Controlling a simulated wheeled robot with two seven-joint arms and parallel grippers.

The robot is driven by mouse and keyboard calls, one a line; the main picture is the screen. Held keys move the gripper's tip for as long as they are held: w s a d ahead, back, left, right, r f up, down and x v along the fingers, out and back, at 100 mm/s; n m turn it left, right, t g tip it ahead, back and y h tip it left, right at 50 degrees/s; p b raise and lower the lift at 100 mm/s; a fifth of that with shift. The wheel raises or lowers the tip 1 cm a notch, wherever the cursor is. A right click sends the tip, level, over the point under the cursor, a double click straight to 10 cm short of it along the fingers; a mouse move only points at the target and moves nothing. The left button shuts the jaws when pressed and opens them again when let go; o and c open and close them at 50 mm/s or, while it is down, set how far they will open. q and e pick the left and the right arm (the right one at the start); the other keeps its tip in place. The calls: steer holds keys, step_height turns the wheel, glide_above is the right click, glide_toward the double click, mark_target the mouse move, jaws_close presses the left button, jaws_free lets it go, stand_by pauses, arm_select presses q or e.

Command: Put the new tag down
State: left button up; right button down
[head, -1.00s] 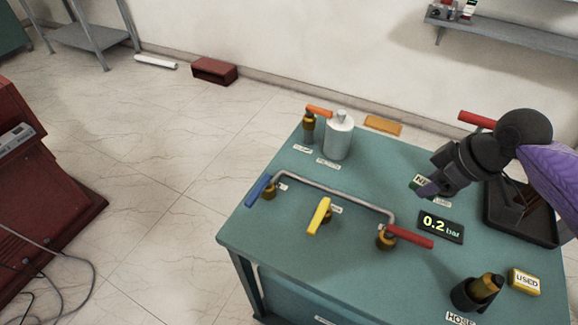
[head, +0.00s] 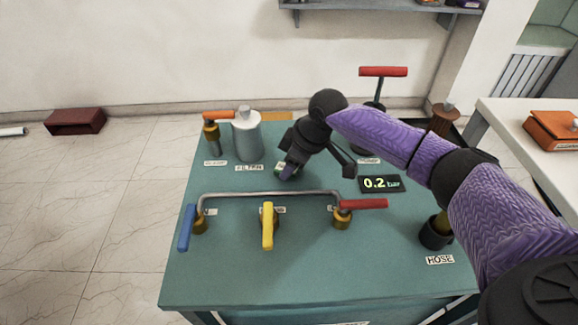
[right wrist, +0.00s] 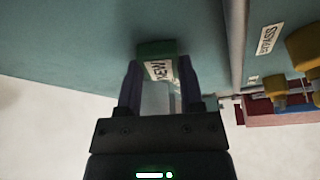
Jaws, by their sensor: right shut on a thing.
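The new tag (head: 285,169) is a small green block with a white label, mostly hidden behind my right gripper (head: 290,172) in the head view. In the right wrist view the tag (right wrist: 157,60) sits between the two fingertips, and its label reads "NEW". My right gripper (right wrist: 160,76) is shut on it. The tag is over the teal table (head: 240,285), right of the grey filter canister (head: 247,140) and behind the bent pipe. I cannot tell whether it touches the tabletop. My left gripper is not in view.
A grey pipe (head: 270,193) with a blue handle (head: 187,227), a yellow handle (head: 267,228) and a red handle (head: 364,204) crosses the table. A 0.2 bar display (head: 380,184) lies right of the gripper. The front tabletop is clear.

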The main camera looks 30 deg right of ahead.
steer(key=shift+c, duration=1.5)
jaws_free()
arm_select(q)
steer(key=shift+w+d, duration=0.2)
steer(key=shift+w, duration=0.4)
arm_select(e)
steer(key=shift+o, duration=0.3)
arm_select(q)
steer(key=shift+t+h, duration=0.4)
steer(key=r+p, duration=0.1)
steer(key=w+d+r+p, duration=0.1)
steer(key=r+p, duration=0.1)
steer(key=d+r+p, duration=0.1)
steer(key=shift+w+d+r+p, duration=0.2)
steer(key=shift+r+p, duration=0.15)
steer(key=shift+p, duration=0.05)
arm_select(e)
steer(key=v, duration=1.2)
steer(key=shift+r, duration=0.1)
